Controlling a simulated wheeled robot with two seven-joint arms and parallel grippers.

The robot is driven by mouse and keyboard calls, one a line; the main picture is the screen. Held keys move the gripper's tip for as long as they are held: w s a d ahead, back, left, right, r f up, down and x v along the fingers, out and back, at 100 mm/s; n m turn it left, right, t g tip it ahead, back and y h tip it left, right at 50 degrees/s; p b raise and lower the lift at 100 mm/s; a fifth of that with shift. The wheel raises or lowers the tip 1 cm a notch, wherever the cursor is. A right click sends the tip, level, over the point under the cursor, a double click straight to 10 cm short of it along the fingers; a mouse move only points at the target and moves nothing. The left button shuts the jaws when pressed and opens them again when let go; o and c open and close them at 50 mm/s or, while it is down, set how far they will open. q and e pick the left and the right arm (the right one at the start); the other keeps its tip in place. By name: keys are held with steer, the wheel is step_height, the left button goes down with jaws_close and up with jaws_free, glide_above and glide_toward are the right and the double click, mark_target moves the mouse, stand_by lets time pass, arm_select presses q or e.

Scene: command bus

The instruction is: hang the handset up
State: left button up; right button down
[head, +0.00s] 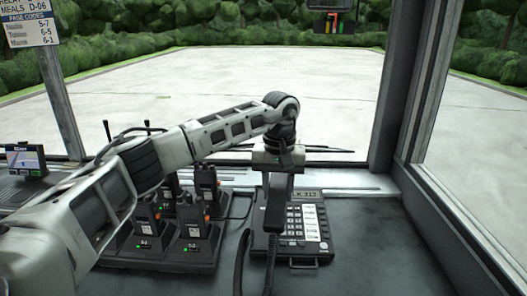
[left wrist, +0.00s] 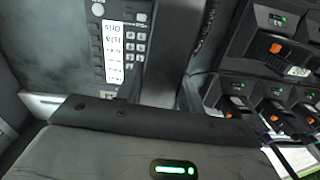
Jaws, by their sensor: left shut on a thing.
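The desk phone (head: 312,226) sits on the dark counter, with a small display, keys and a white label strip. It also shows in the left wrist view (left wrist: 113,52). My left gripper (head: 279,163) points down and is shut on the dark handset (head: 276,208), near its far end. The handset is upright or tilted in front of the phone's left side, where the cradle is hidden. In the left wrist view the handset (left wrist: 172,58) runs beside the keypad. I cannot tell whether it touches the phone. My right gripper is not in view.
Several handheld radios stand in chargers (head: 190,247) just left of the phone, below my left arm. A small screen (head: 26,158) stands at the far left. The cord (head: 242,256) hangs toward the front. The counter right of the phone (head: 375,235) is clear. Windows rise behind.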

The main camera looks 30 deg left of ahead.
arm_select(q)
steer(key=shift+n, duration=0.6)
steer(key=a, duration=0.1)
steer(key=w+a, duration=0.1)
steer(key=a, duration=0.1)
steer(key=w+a+r+p, duration=0.1)
steer(key=shift+a, duration=0.4)
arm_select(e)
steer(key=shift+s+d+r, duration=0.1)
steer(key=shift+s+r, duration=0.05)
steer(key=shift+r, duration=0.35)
arm_select(q)
steer(key=shift+f, duration=0.15)
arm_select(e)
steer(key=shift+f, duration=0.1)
arm_select(q)
step_height(320, 180, down, 5)
steer(key=b, duration=0.4)
steer(key=shift+f+b, duration=0.5)
steer(key=shift+f, duration=0.55)
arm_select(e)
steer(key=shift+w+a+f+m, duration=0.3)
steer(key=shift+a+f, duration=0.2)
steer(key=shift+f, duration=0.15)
